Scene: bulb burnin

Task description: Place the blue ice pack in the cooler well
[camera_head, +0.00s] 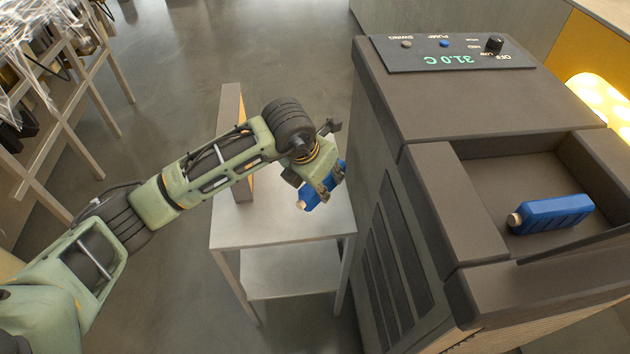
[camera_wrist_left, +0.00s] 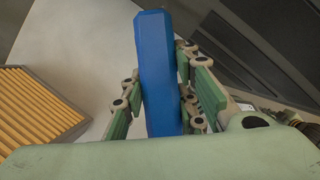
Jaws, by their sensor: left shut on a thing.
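My left gripper (camera_head: 318,178) is shut on a blue ice pack (camera_head: 307,197) with a pale cap, above the small metal table. In the left wrist view the held ice pack (camera_wrist_left: 157,70) stands between the fingers of the gripper (camera_wrist_left: 160,95). The cooler (camera_head: 440,190) is a dark box at the right with an open well (camera_head: 487,170) in its top. A second blue ice pack (camera_head: 553,213) with a pale cap lies inside the well. The held pack is left of the cooler, outside the well. My right gripper is not in view.
The metal table (camera_head: 285,228) stands beside the cooler's vented left side. An upright panel (camera_head: 231,120) stands on the table behind my arm. The cooler's control panel (camera_head: 450,53) shows 31.0 C. A rack (camera_head: 75,90) stands at the far left. Open floor lies between.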

